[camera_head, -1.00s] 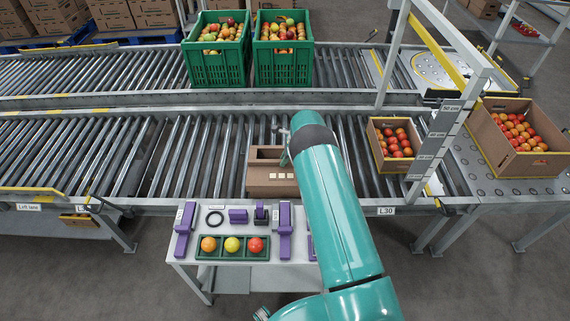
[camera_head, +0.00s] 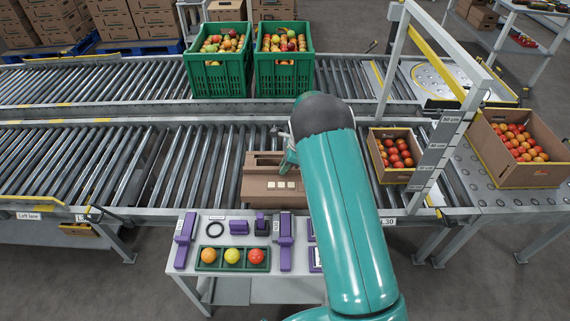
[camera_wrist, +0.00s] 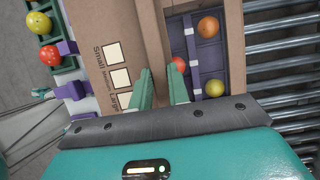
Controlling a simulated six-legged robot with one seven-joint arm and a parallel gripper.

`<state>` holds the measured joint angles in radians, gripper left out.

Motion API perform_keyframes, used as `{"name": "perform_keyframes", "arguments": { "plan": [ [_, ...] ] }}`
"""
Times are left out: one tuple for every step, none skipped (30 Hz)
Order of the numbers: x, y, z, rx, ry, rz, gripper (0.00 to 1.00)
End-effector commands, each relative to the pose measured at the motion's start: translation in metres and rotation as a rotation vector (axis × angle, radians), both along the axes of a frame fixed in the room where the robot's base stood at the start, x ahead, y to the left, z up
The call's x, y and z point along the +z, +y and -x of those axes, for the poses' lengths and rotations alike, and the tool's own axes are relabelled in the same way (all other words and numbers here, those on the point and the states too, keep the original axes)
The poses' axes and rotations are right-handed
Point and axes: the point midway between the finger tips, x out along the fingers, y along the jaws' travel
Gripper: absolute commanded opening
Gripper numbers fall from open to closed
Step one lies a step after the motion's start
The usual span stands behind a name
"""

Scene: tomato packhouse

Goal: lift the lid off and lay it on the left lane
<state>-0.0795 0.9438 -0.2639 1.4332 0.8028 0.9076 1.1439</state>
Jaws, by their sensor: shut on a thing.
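The brown cardboard box (camera_head: 270,190) stands on the near roller conveyor, with three pale squares on its front. In the wrist view the box (camera_wrist: 235,60) shows the words Small, Medium and Large beside the squares. My gripper (camera_wrist: 160,88) is shut on the lid's edge, one finger on each side. Purple dividers and orange, red and yellow tomatoes show inside the box. The left lane (camera_head: 60,175) is the stretch of rollers at the left; its visible part is bare.
A small table (camera_head: 212,285) in front holds a green tray (camera_head: 205,266) of tomatoes and purple fixtures. A tomato carton (camera_head: 390,175) stands right of my arm, near an upright gauge frame (camera_head: 430,155). Two green crates (camera_head: 220,80) stand on the far conveyor.

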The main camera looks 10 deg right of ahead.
Motion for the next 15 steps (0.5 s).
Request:
{"name": "perform_keyframes", "arguments": {
  "plan": [
    [0.007,0.003,0.012,-0.001,0.000,-0.002,0.00],
    [0.010,0.005,0.018,-0.001,0.000,-0.002,0.00],
    [0.013,0.006,0.025,0.000,0.000,-0.001,0.00],
    [0.016,0.007,0.030,0.000,-0.001,-0.001,0.00],
    [0.017,0.009,0.035,0.000,-0.001,-0.001,0.00],
    [0.020,0.010,0.041,0.000,-0.001,-0.001,0.00],
    [0.021,0.011,0.046,0.000,-0.001,0.000,0.00],
    [0.023,0.012,0.049,0.000,-0.001,-0.001,0.00],
    [0.025,0.013,0.054,0.000,0.000,-0.001,0.00],
    [0.026,0.013,0.056,0.000,0.000,-0.001,0.00],
    [0.027,0.014,0.059,0.000,0.000,-0.001,0.00],
    [0.029,0.015,0.062,0.000,-0.001,0.000,0.00],
    [0.029,0.015,0.063,0.000,-0.001,0.000,0.00],
    [0.030,0.015,0.064,0.001,-0.001,0.000,0.00],
    [0.031,0.016,0.066,0.001,-0.001,0.000,0.00]
  ]
}}
